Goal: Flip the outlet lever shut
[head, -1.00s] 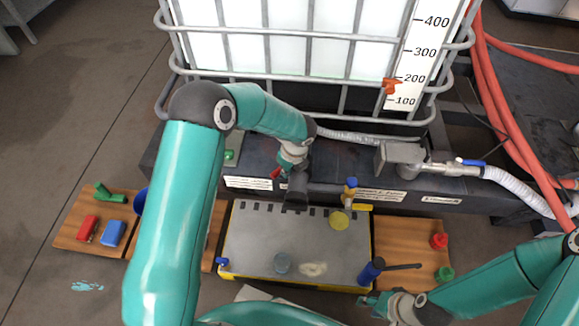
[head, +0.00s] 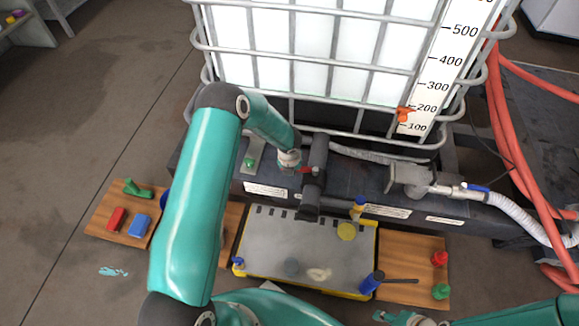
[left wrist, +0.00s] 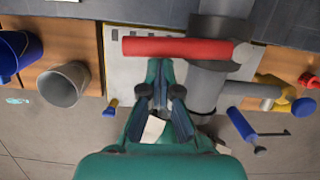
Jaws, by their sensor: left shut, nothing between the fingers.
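The outlet lever (left wrist: 180,47) is a red bar. In the left wrist view it lies crosswise to the dark outlet pipe (left wrist: 212,80), its grey-tipped right end over the pipe and its length reaching left. In the head view only a small red part of the lever (head: 306,170) shows, left of the outlet pipe (head: 317,165); my left gripper (head: 291,163) hides the rest. In the left wrist view the left gripper (left wrist: 160,92) is shut and empty, just below the lever; contact cannot be told. My right gripper (head: 388,317) is at the bottom edge, its jaws unclear.
The caged white tank (head: 320,50) stands behind. A grey-topped yellow case (head: 270,240) lies below the outlet, with a blue-handled tool (head: 372,282) at its right. Wooden boards with coloured parts flank it. A corrugated hose (head: 525,208) and red hoses are at right.

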